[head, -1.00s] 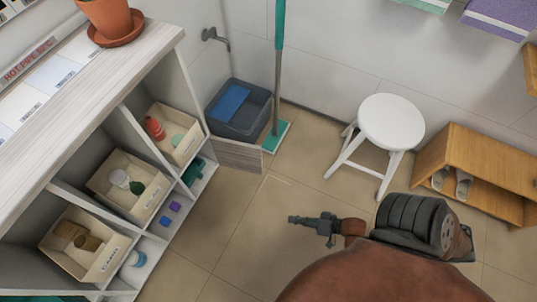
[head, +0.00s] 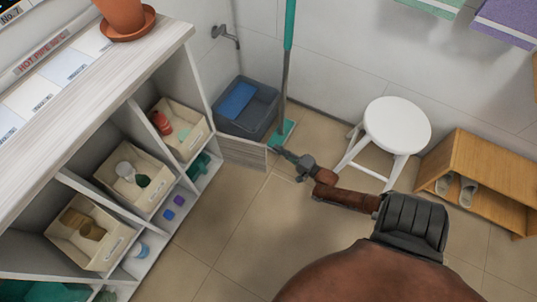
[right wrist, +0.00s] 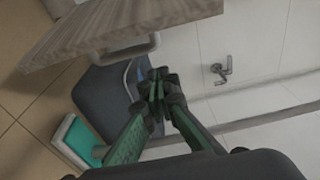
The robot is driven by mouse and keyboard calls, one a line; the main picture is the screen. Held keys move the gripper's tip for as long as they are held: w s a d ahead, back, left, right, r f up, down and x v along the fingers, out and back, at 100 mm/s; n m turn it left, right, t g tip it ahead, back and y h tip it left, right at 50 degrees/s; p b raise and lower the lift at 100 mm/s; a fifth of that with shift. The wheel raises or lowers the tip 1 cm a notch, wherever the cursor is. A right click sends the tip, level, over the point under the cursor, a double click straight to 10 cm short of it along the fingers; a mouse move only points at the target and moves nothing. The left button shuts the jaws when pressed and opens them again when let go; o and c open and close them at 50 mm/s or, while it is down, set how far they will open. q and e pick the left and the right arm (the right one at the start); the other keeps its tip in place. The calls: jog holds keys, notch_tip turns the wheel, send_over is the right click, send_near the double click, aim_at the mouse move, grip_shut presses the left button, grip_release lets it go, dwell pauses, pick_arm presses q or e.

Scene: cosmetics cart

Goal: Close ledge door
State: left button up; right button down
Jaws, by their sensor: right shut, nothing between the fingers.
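The ledge door (head: 243,152) is a low wood-grain panel standing open at the far end of the white shelf unit's bottom ledge (head: 187,207). In the right wrist view the door (right wrist: 120,28) fills the upper left, with a pale bar handle (right wrist: 127,52) on its face. My right gripper (head: 281,153) is shut and empty, just right of the door's free end in the head view. In the right wrist view the gripper (right wrist: 157,82) is below and right of the handle; I cannot tell whether it touches the door. My left gripper is not in view.
A grey bucket (head: 262,117) and a green mop (head: 287,65) stand behind the door. A white stool (head: 397,125) and a wooden shoe rack (head: 505,178) are on the right. Cream bins (head: 110,240) fill the shelves. The middle floor is clear.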

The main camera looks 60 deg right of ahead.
jog(key=a, duration=0.1)
jog(key=w+a, duration=0.1)
jog(key=a+b, duration=0.1)
jog(key=shift+w+a, duration=0.25)
jog(key=shift+a, duration=0.1)
dwell(0.3)
